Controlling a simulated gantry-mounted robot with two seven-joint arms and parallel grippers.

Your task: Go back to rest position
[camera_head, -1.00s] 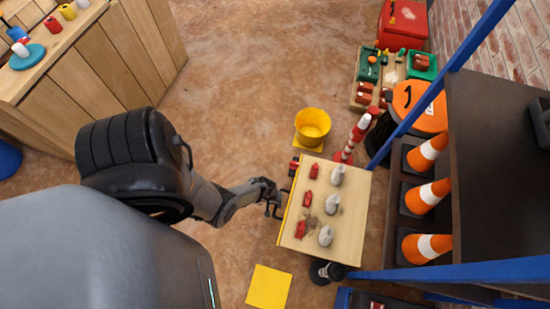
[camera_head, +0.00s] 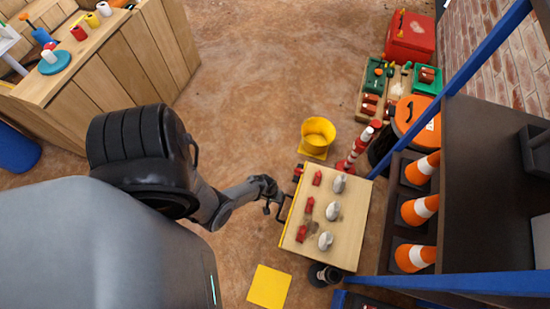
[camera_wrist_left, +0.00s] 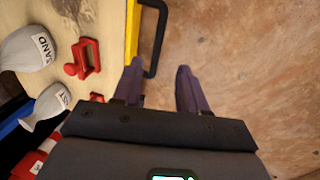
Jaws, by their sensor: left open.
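My left gripper (camera_head: 270,198) is open and empty, beside the left edge of a wooden board (camera_head: 346,248) that carries red pieces and grey bags. In the left wrist view its two fingers (camera_wrist_left: 160,85) are spread apart over the floor. A black handle (camera_wrist_left: 156,40) on the board's yellow edge (camera_wrist_left: 132,35) lies ahead of the fingers, with its bar in line with the gap between them. I cannot tell whether a finger touches the handle. My right gripper is in neither view.
A yellow bucket (camera_head: 318,133) and a red-and-white post (camera_head: 360,147) stand behind the board. A shelf with orange cones (camera_head: 419,209) and blue posts is at the right. A wooden cabinet (camera_head: 110,65) stands at the left. A yellow square (camera_head: 269,287) lies on open floor.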

